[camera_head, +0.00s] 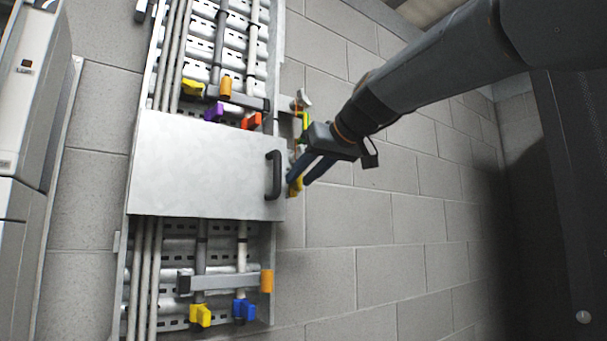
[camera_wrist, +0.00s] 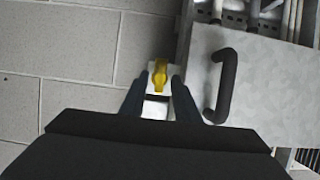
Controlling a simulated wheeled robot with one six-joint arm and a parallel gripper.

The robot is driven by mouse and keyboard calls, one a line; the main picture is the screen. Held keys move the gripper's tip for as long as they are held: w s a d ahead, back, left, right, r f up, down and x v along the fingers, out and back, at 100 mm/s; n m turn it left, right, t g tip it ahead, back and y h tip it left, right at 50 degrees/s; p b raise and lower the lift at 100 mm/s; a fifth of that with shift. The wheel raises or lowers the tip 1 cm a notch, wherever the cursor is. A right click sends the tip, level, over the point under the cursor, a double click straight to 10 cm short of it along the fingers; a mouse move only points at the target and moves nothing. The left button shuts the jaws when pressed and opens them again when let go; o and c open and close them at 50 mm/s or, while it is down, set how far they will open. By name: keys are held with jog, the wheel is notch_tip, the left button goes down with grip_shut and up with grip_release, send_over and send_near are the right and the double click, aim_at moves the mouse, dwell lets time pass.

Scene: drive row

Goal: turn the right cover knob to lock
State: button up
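A yellow knob (camera_wrist: 159,73) sits on a small pale plate beside the cover's handle edge. It also shows partly behind my fingers in the head view (camera_head: 297,186). The grey metal cover (camera_head: 195,165) lies across the middle of the wall cabinet, with a black handle (camera_head: 273,175) near its right edge. My gripper (camera_head: 299,181) is at the right edge of the cover, by the knob. In the wrist view its two fingers (camera_wrist: 158,86) are apart, one on each side of the knob in the picture. I cannot tell whether they touch it.
Above the cover are a purple knob (camera_head: 214,112), an orange-red knob (camera_head: 251,121) and a yellow one (camera_head: 193,87). Below it are yellow (camera_head: 200,315) and blue (camera_head: 243,309) valve handles. Bare block wall (camera_head: 350,220) lies to the right.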

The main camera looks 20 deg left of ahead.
jog(key=shift+c, duration=0.4)
grip_shut()
jog(key=m+g+y+b, duration=0.1)
jog(key=m+b, duration=0.1)
jog(key=m, duration=0.1)
jog(key=m+g+y+b, duration=0.1)
jog(key=m+y+b, duration=0.1)
jog(key=m, duration=0.1)
jog(key=w+f+m+g+y+b, duration=0.1)
jog(key=m+y+b, duration=0.1)
jog(key=m, duration=0.1)
jog(key=shift+d+b, duration=0.4)
jog(key=m+y+b, duration=0.2)
jog(key=m+b, duration=0.1)
jog(key=m, duration=0.1)
jog(key=shift+f, duration=0.1)
jog(key=shift+m+b, duration=0.3)
jog(key=shift+b, duration=0.05)
